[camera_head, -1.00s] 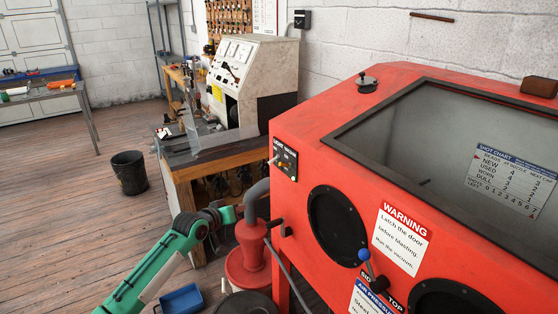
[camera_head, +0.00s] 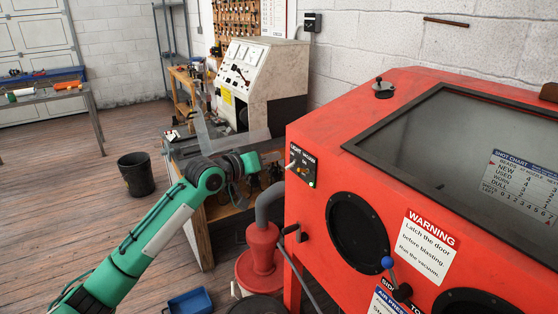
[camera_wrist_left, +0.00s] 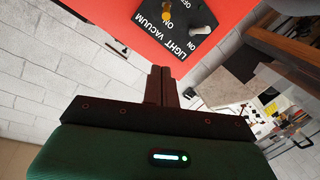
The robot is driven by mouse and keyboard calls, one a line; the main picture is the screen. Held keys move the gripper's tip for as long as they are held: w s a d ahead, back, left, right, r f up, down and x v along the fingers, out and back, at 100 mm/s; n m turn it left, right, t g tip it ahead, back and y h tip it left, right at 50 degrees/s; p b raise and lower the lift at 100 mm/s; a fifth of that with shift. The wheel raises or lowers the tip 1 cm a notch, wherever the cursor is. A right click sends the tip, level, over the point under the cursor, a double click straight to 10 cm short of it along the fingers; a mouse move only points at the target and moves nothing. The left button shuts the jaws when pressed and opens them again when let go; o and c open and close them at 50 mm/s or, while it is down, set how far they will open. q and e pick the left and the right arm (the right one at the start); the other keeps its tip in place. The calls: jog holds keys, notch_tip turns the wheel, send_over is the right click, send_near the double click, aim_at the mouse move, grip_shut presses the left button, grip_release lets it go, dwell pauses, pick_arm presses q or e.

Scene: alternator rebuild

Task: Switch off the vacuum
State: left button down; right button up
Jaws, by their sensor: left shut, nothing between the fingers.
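The switch panel (camera_head: 303,166) is a dark plate marked LIGHT and VACUUM on the left end of the red blast cabinet. In the left wrist view the panel (camera_wrist_left: 172,35) appears turned over, with an orange toggle (camera_wrist_left: 167,18) near the VACUUM lettering and a white toggle (camera_wrist_left: 203,22) beside it. Their exact on or off positions are hard to read. My left gripper (camera_head: 268,165) is just left of the panel in the head view. Its fingers (camera_wrist_left: 160,72) are shut and empty, apart from both toggles. My right gripper is not in view.
The red cabinet (camera_head: 330,120) has round glove ports and a blue-knobbed lever (camera_head: 388,263). A grey hose (camera_head: 268,205) runs to the red vacuum (camera_head: 262,250) below. A workbench with a test machine (camera_head: 258,85) stands behind. A black bucket (camera_head: 136,175) and blue bin (camera_head: 189,302) are on the floor.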

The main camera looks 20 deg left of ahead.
pick_arm(q)
jog(key=p, duration=0.3)
send_over(303, 170)
jog(key=a, duration=0.4)
jog(key=shift+w+d+f, duration=0.25)
jog(key=shift+w, duration=0.1)
jog(key=shift+s+d+f+p, duration=0.25)
jog(key=shift+f+p, duration=0.2)
jog(key=shift+f, duration=0.15)
jog(key=shift+s+d+f+p, duration=0.2)
jog(key=shift+f+p, duration=0.2)
jog(key=shift+f, duration=0.15)
jog(key=shift+s+f, duration=0.4)
jog(key=shift+s, duration=0.1)
jog(key=shift+d+f, duration=0.15)
jog(key=shift+f, duration=0.1)
